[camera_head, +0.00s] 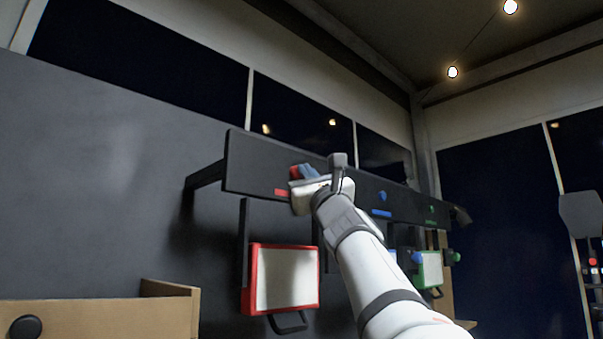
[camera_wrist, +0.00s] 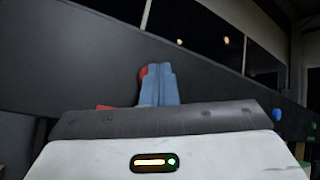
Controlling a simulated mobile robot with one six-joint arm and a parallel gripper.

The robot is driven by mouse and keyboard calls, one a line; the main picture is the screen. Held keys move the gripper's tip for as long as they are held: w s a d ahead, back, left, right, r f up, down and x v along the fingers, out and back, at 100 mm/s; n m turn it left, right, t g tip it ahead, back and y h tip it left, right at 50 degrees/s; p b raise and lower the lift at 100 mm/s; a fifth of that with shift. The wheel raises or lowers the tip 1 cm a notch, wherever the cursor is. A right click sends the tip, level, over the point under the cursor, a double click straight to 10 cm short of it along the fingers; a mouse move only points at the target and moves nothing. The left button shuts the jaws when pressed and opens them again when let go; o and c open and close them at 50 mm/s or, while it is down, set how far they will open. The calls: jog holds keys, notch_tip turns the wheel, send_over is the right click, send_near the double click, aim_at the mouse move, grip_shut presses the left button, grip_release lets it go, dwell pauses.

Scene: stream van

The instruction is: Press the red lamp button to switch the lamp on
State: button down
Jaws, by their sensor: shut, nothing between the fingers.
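The red button (camera_head: 295,171) sits on the long black panel (camera_head: 250,165), above a red label (camera_head: 281,192). My gripper (camera_head: 308,171) is shut and empty, its blue fingers side by side at the red button. In the wrist view, the blue fingers (camera_wrist: 158,84) partly cover the red button (camera_wrist: 143,72), which shows at their left edge. I cannot tell whether the fingertips touch it. The red-framed lamp (camera_head: 249,281) hangs below the panel with a pale grey-white face. I cannot tell whether it is lit.
A blue button (camera_head: 382,197) and a green button (camera_head: 432,209) sit further right on the same panel. A wooden box or drawer (camera_head: 100,318) stands at lower left. Dark windows run above the panel.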

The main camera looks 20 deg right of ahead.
jog(key=shift+w+a, duration=0.15)
jog(key=shift+w, duration=0.15)
jog(key=shift+s+f+b, duration=0.1)
jog(key=shift+b, duration=0.2)
jog(key=shift+s, duration=0.3)
jog(key=s+d, duration=0.2)
jog(key=s, duration=0.3)
jog(key=shift+s+d+b, duration=0.15)
jog(key=shift+s+b, duration=0.15)
jog(key=shift+b, duration=0.1)
dwell(0.4)
